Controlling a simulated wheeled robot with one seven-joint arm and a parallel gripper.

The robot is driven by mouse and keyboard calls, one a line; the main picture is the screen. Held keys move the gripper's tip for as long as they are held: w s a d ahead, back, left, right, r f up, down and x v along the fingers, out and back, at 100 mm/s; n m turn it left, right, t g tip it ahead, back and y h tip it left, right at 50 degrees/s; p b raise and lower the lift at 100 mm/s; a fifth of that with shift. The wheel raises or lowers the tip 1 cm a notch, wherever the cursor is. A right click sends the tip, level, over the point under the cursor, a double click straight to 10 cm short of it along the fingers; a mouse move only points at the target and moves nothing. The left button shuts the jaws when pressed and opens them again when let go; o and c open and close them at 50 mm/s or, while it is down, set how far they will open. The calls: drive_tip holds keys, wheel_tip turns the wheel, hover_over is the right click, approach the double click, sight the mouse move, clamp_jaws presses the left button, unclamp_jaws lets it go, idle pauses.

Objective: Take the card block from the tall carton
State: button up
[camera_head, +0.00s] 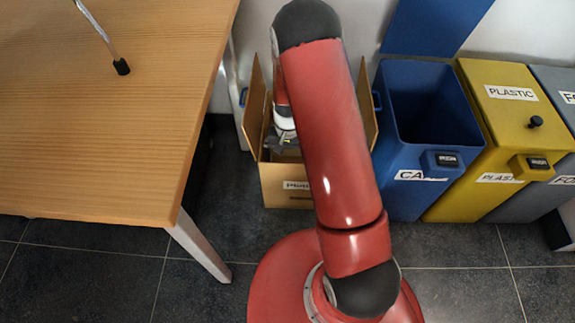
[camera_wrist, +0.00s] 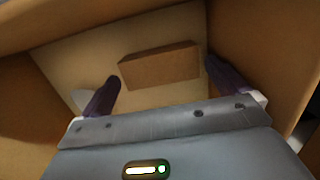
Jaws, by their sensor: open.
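The tall carton (camera_head: 287,186) stands on the floor between the table and the blue bin, with its flaps open. My arm hides much of it in the head view. The wrist view looks down into it, past its brown walls (camera_wrist: 263,45). The card block (camera_wrist: 160,67), a brown rectangular block, lies on the pale carton bottom. My gripper (camera_wrist: 158,92) is open, with a dark finger on each side of the block's near edge in the picture. The right finger appears close to the block's end; I cannot tell if they touch. Nothing is held.
A wooden table (camera_head: 110,120) is at the left. A blue bin (camera_head: 398,150) with its lid up stands right of the carton, then a closed yellow bin (camera_head: 505,120) and a grey bin (camera_head: 560,90). A pale patch (camera_wrist: 82,98) shows left of my left finger.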

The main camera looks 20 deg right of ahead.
sight(288, 161)
drive_tip(key=f, duration=0.3)
drive_tip(key=shift+s+f, duration=0.1)
drive_tip(key=shift+s, duration=0.1)
drive_tip(key=c, duration=0.7)
